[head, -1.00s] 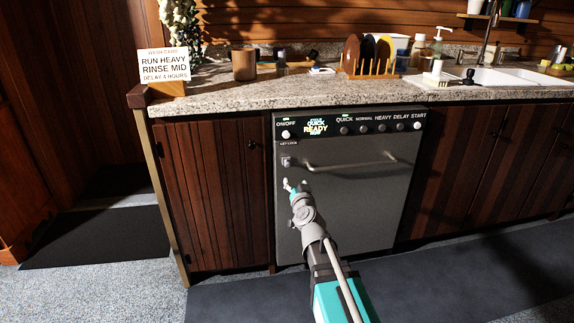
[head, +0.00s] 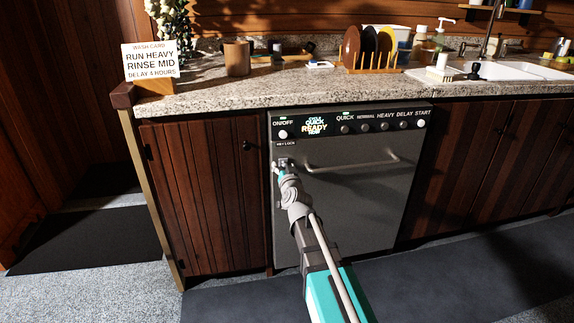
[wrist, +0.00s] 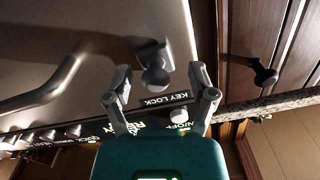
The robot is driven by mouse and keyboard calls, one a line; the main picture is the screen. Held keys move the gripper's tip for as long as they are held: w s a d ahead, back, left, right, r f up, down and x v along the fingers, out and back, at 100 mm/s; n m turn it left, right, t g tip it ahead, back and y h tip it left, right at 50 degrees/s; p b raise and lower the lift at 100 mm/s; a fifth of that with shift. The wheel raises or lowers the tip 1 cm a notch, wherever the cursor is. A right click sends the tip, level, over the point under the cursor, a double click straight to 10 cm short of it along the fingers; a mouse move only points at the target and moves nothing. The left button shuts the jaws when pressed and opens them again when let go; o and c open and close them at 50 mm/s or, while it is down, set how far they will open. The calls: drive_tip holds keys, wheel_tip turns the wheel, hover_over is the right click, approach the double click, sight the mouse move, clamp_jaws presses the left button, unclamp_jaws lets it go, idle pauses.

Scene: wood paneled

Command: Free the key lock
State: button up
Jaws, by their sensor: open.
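The key lock shows in the wrist view as a grey round knob (wrist: 155,78) on a small square base, beside the KEY LOCK label (wrist: 167,100). It is on the grey dishwasher front (head: 345,205), under the control panel's left end. My gripper (wrist: 160,76) is open, with one finger on each side of the knob in the wrist view. I cannot tell whether the fingers touch it or how deep they reach. In the head view my gripper (head: 281,167) is at the lock and covers part of it.
The dishwasher handle (head: 352,163) sticks out just right of the lock. The panel (head: 345,124) has several buttons and a display reading QUICK READY. A wash card (head: 151,62) on the counter reads RUN HEAVY, RINSE MID, DELAY 4 HOURS. A cabinet knob (head: 249,145) is to the left.

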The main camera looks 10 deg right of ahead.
sight(283, 151)
drive_tip(key=shift+w+d, duration=0.1)
drive_tip(key=shift+d, duration=0.05)
clamp_jaws()
idle(0.4)
drive_tip(key=shift+r, duration=0.1)
wheel_tip(283, 151, up, 4)
drive_tip(key=p, duration=0.4)
drive_tip(key=shift+w, duration=0.1)
unclamp_jaws()
